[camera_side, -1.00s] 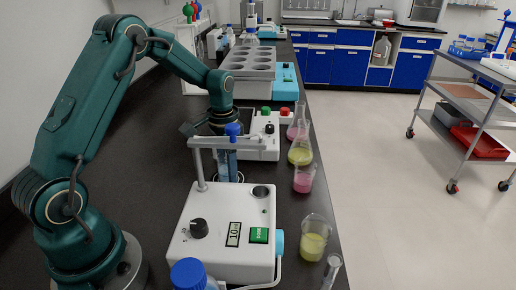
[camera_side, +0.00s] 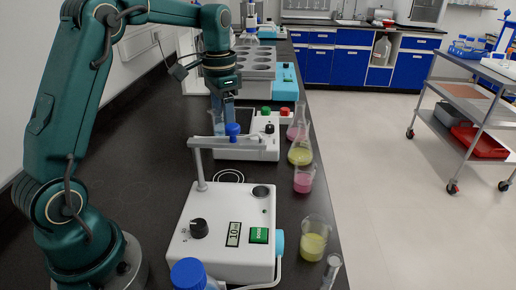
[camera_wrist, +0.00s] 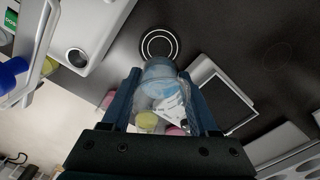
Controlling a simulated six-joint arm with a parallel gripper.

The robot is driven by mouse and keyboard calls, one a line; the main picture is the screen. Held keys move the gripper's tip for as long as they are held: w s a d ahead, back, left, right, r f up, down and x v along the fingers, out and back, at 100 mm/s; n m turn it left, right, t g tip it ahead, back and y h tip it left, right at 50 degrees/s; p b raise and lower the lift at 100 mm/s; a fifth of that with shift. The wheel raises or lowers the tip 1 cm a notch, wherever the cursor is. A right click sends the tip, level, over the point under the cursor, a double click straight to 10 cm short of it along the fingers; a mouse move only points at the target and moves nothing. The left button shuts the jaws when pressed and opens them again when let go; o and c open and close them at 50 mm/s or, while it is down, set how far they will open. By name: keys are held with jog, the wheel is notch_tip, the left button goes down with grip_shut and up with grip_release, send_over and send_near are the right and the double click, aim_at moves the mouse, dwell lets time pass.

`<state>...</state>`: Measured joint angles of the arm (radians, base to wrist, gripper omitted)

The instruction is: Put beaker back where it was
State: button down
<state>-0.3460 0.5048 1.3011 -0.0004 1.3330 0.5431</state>
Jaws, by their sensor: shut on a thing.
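My gripper (camera_side: 222,96) is shut on a clear glass beaker (camera_side: 217,121) with a blue tint. It holds the beaker raised above the bench, beside the far white device. In the wrist view the beaker (camera_wrist: 160,85) sits between both fingers of my gripper (camera_wrist: 160,104). A white ring mark (camera_side: 229,175) lies bare on the dark bench behind the near distiller device (camera_side: 215,258). It also shows in the wrist view as concentric circles (camera_wrist: 159,44), just beyond the beaker. The near device's arm and blue cap (camera_side: 233,130) partly cover the far device in the side view.
A second white device (camera_side: 262,145) with a flat plate stands behind the ring mark. Pink and yellow glassware, such as the yellow beaker (camera_side: 314,240) and yellow flask (camera_side: 300,152), lines the bench's right edge. A grey rack (camera_side: 252,65) stands farther back. The bench's left side is clear.

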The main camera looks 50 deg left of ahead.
notch_tip(320, 180, up, 6)
jog(key=shift+f, duration=0.1)
jog(key=shift+w, duration=0.2)
jog(key=w+d+f+n, duration=0.1)
jog(key=w+d+f, duration=0.2)
jog(key=d+f, duration=0.1)
jog(key=m, duration=0.1)
send_over(307, 214)
notch_tip(307, 214, down, 10)
jog(key=shift+r, duration=0.25)
jog(key=shift+f, duration=2)
jog(key=shift+f, duration=0.15)
jog(key=shift+c, duration=0.8)
grip_release()
